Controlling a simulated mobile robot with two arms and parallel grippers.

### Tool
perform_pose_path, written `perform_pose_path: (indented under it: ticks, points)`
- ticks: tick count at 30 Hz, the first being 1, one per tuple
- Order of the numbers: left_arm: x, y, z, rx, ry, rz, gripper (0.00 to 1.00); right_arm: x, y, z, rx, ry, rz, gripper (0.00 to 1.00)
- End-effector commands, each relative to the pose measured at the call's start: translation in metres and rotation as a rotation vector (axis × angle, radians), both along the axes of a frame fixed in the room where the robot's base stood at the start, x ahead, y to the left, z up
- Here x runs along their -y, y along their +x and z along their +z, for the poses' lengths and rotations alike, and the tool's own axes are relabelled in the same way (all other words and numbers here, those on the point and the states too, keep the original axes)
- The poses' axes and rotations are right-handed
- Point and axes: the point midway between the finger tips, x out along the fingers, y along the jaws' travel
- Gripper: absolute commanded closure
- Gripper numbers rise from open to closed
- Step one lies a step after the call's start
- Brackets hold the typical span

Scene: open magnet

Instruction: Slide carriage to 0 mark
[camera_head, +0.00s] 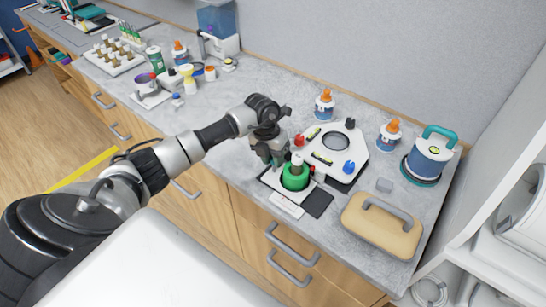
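A green ring-shaped part (295,182) with a lighter post in its middle sits on a small white-and-black base (318,202) near the counter's front edge. I cannot tell for sure whether this part is the carriage, and no 0 mark is legible. My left gripper (275,163) points down just left of and behind the green part. Its fingertips are small and partly hidden, so I cannot tell whether they are open or touch the part. Behind stands a white plate device (322,158) with a round window and red, blue and black knobs. My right gripper is out of view.
A vial rack (114,56) and several containers fill the left counter.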

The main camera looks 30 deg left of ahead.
Motion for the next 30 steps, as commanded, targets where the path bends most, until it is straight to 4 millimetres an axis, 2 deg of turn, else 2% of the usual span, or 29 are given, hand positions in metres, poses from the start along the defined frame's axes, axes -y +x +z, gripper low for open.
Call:
perform_pose_path:
  ticks: [5,11,17,18,19,30]
  points:
    - [0.001,0.0,0.001,0.002,0.0,0.0,1.0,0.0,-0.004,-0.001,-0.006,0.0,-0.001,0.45]
    - [0.02,-0.001,0.001,0.004,-0.002,-0.001,1.0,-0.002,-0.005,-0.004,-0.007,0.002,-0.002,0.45]
    - [0.019,-0.001,0.001,0.002,-0.001,0.0,1.0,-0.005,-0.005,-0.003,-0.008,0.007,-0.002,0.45]
    - [0.019,-0.001,0.001,0.002,-0.001,0.0,0.69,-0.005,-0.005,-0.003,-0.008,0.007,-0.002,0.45]
    - [0.019,-0.001,0.001,0.002,-0.001,0.0,0.64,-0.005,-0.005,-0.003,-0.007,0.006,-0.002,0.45]
    - [0.017,-0.001,0.005,0.002,-0.001,0.001,0.62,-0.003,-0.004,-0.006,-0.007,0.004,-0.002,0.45]
